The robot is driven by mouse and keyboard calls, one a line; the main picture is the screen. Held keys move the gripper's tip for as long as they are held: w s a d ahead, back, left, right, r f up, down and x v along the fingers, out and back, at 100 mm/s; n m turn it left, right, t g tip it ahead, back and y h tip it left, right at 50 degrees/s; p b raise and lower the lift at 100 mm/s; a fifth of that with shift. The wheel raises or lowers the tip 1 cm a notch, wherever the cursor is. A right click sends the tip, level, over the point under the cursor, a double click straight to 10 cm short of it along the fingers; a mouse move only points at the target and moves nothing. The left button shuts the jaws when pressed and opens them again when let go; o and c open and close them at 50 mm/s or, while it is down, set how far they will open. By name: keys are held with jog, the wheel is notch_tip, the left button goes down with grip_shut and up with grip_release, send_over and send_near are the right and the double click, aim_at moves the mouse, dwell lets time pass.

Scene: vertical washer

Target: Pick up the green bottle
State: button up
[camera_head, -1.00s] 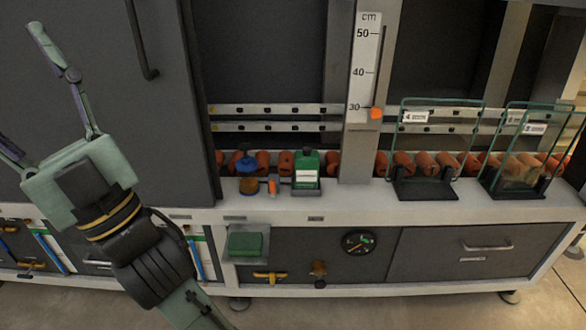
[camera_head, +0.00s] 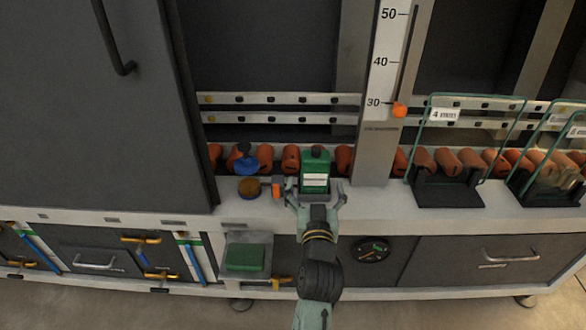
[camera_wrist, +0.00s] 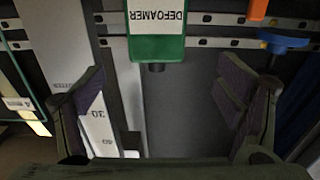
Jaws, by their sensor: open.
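The green bottle (camera_head: 315,174) stands upright on the white ledge, with a dark cap and a white label. In the wrist view the bottle (camera_wrist: 157,47) appears upside down at the top centre, its label reading "DEFOAMER". My gripper (camera_head: 315,196) is open directly in front of the bottle, with a finger toward each side of its lower part. In the wrist view the gripper's fingers (camera_wrist: 160,100) are spread wide, and the bottle lies beyond the gap between them. Nothing is held. The bottle's base is partly hidden by my gripper in the head view.
A blue-topped item with an amber base (camera_head: 248,187) and a small orange item (camera_head: 277,190) stand left of the bottle. A metal post with a cm scale (camera_head: 378,120) rises to its right. Orange rollers (camera_head: 265,156) line up behind. A green block (camera_head: 246,258) sits below the ledge.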

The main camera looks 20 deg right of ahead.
aim_at(316, 166)
jog(key=p+x, duration=0.1)
jog(key=x, duration=0.5)
jog(key=p+x, duration=0.1)
jog(key=x, duration=0.2)
jog(key=shift+w+d+p, duration=0.25)
jog(key=shift+d+p, duration=0.05)
jog(key=shift+d, duration=0.05)
jog(key=shift+w+d+f, duration=0.1)
jog(key=shift+w, duration=0.3)
jog(key=shift+c, duration=0.6)
jog(key=c, duration=1.6)
jog(key=shift+c, duration=1.2)
jog(key=shift+r, duration=0.2)
